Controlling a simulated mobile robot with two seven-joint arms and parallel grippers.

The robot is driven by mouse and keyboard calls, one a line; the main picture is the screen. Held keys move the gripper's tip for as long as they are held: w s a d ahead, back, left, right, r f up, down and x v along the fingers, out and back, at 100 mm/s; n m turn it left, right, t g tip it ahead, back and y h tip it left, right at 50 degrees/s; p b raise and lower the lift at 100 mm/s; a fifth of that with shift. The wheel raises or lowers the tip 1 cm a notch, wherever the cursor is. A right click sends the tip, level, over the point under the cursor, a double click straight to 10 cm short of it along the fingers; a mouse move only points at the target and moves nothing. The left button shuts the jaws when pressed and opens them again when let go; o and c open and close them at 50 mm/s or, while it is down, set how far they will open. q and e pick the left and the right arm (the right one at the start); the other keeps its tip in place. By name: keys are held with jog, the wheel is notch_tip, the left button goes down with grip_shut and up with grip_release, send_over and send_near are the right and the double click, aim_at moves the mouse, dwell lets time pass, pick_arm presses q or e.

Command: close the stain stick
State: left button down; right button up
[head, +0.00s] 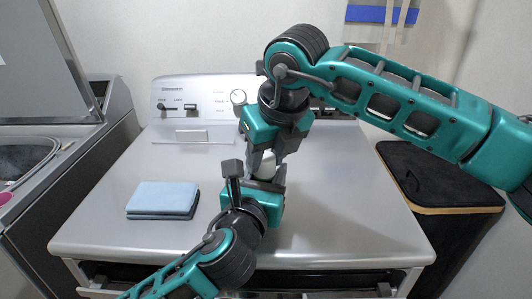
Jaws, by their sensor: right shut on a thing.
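The stain stick shows only as a small white piece (267,167) between my two grippers, above the middle of the washer. Most of it is hidden by the fingers, and I cannot make out its cap and body apart. My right gripper (265,156) reaches down from above and is shut on the stain stick from the upper side. My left gripper (265,180) comes up from the lower left and is right at the stain stick's lower side. Its fingers overlap the stick and the other gripper, so I cannot tell whether they grip it.
A folded blue cloth (163,198) lies on the left of the grey washer top (340,215). The control panel (195,98) with knobs stands behind. An open-lidded machine (75,140) is at left, a black hamper with a wooden rim (455,209) at right. The washer top's right side is clear.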

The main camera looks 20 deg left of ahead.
pick_arm(q)
jog(key=shift+r, duration=0.1)
pick_arm(e)
jog(key=shift+f, duration=0.55)
jog(key=shift+r, duration=0.15)
jog(key=shift+r, duration=0.5)
jog(key=shift+r, duration=0.3)
dwell(0.5)
jog(key=shift+f, duration=1)
dwell(0.6)
jog(key=o, duration=0.7)
jog(key=shift+d, duration=0.1)
jog(key=shift+v, duration=2.15)
